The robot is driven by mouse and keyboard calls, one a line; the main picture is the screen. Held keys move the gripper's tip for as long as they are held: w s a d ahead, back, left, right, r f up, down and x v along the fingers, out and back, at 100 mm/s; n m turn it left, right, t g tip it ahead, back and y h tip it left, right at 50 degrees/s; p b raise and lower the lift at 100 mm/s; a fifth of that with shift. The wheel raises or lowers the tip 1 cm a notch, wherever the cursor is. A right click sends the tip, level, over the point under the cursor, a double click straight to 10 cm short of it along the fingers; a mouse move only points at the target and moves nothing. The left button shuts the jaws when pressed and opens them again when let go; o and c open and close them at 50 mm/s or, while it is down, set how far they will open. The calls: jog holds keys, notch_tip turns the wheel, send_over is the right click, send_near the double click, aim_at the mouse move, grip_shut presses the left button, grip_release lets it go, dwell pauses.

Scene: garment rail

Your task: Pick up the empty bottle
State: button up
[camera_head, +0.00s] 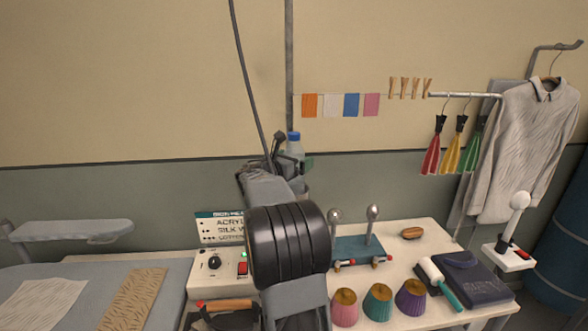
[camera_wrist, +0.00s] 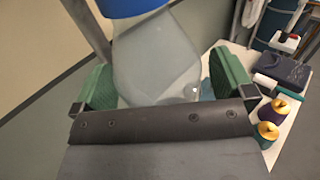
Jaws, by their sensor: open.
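The bottle (camera_head: 294,147) is pale and translucent with a blue cap, and stands upright behind the end of my arm in the head view. In the wrist view the bottle (camera_wrist: 155,62) fills the space between the green finger pads, its blue cap at the top edge. My gripper (camera_wrist: 163,84) is open, with one pad on each side of the bottle. A gap shows on the right side; contact on the left cannot be told. My arm and the dark gripper plate hide the bottle's lower part.
The white table (camera_head: 410,245) holds a sign (camera_head: 222,228), a control box (camera_head: 215,263), several thread cones (camera_head: 378,303), a lint roller (camera_head: 438,280) and a folded dark garment (camera_head: 475,280). An ironing board (camera_head: 160,272) stands left. A shirt (camera_head: 525,140) hangs at right.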

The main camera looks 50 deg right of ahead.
jog(key=c, duration=1)
jog(key=shift+r, duration=0.1)
